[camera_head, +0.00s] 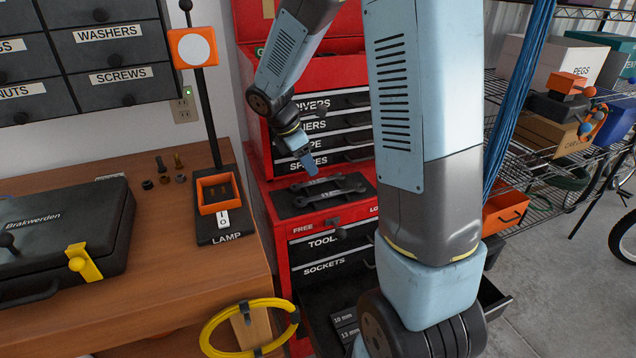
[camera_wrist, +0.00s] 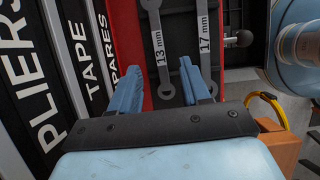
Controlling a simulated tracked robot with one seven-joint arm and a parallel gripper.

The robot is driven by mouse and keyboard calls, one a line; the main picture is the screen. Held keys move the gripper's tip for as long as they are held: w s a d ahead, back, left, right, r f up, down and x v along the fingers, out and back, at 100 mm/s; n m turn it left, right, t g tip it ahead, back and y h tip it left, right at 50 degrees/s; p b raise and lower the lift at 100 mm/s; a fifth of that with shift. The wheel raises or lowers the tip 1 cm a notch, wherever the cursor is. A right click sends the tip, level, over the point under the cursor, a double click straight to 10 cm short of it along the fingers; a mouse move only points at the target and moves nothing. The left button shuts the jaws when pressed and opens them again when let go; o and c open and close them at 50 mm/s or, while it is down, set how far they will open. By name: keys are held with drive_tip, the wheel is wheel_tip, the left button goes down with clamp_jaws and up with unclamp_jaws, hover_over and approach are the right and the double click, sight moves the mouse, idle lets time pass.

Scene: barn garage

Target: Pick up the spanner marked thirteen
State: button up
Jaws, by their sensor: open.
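The grey spanner marked 13 mm (camera_wrist: 158,42) lies on a dark mat on top of the red lower cabinet. The grey spanner marked 17 mm (camera_wrist: 204,45) lies beside it, to its right in the wrist view. In the head view, two spanners lie together; the one nearer the drawers (camera_head: 312,183) appears to be the thirteen. My gripper (camera_head: 304,158) hangs above the spanners. In the wrist view, my gripper (camera_wrist: 160,82) is open, its blue fingers apart, with the 13 mm spanner showing between them. The fingers appear empty.
The red upper drawers (camera_head: 335,124) stand close behind my gripper. A drawer below the spanners is open (camera_head: 318,300). Wire shelves (camera_head: 540,165) stand at right.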

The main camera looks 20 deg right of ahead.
sight(318, 180)
drive_tip(key=shift+x, duration=2.65)
drive_tip(key=shift+d, duration=0.15)
clamp_jaws()
